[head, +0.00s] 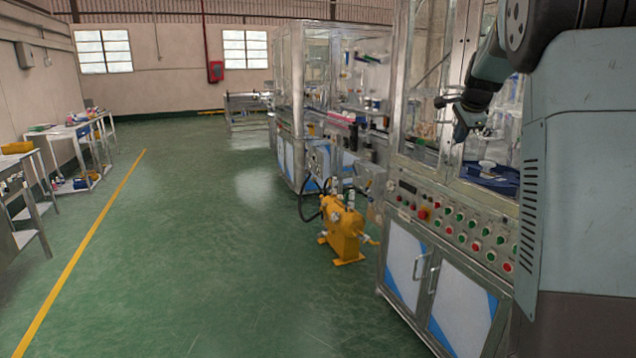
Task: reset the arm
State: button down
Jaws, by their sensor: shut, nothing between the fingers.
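My arm (493,62) reaches in from the upper right of the head view and bends down toward the crimping machine. My gripper (460,132) is small and dark in this view. It is shut and empty, and it points down in front of the machine's glazed upper frame, above the button panel (455,222). The fingertips are too small to show in detail. I cannot tell how far the gripper is from the frame.
A second glazed machine (300,100) is behind. Tables with items (75,128) line the left wall. The green floor between is clear.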

jog(key=s+a+r+n+y, duration=0.1)
jog(key=s+a+n, duration=0.2)
jog(key=s, duration=0.4)
jog(key=s+a+r+n, duration=0.1)
jog(key=s+a+n, duration=0.15)
jog(key=s, duration=0.45)
jog(key=s+a+f+n, duration=0.3)
jog(key=s, duration=0.7)
jog(key=s+a+f+n+g, duration=0.1)
jog(key=s+a+f+n, duration=0.2)
jog(key=s, duration=0.7)
jog(key=s+a+f+n, duration=0.4)
jog(key=s+a+n, duration=0.1)
jog(key=s, duration=0.5)
jog(key=shift+s+a, duration=0.15)
jog(key=shift+a, duration=0.05)
